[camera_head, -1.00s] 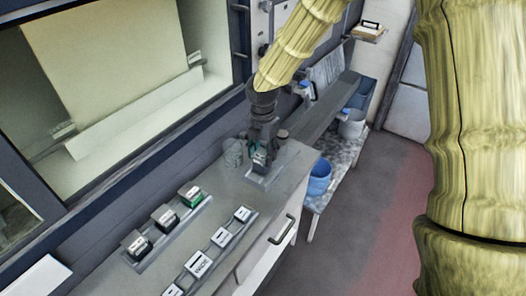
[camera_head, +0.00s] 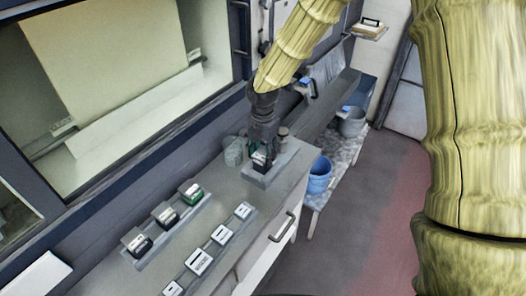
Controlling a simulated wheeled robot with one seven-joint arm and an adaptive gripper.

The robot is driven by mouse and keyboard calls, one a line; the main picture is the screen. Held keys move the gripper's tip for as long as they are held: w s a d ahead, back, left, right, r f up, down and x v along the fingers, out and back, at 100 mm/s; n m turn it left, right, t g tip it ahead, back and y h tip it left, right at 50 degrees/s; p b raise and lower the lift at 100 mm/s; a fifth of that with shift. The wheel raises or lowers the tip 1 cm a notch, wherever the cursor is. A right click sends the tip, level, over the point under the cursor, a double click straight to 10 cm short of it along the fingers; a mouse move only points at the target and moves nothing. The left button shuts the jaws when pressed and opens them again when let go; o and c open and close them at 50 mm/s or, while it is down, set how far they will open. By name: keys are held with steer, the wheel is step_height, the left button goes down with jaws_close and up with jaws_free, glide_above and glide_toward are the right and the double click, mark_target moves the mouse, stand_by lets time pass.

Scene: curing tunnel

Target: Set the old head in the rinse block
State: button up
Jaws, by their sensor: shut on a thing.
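My gripper (camera_head: 262,146) points down at the far end of the grey counter. It is shut on the old head (camera_head: 260,160), a small dark block with a pale label. The head is at the rinse block (camera_head: 254,180), a low grey block whose front edge shows below it. The gripper and the head hide most of the block's top. I cannot tell whether the head is fully seated in it or just above it.
A rack (camera_head: 149,259) with several heads, one green, stands on the counter (camera_head: 226,193). Several white labelled cards (camera_head: 199,261) lie in a strip nearer the front. A clear jar (camera_head: 233,153) stands left of my gripper. A blue bucket (camera_head: 319,176) is on the lower bench at right.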

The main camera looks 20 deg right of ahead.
steer(key=shift+f, duration=0.4)
stand_by(0.3)
steer(key=o, duration=1.2)
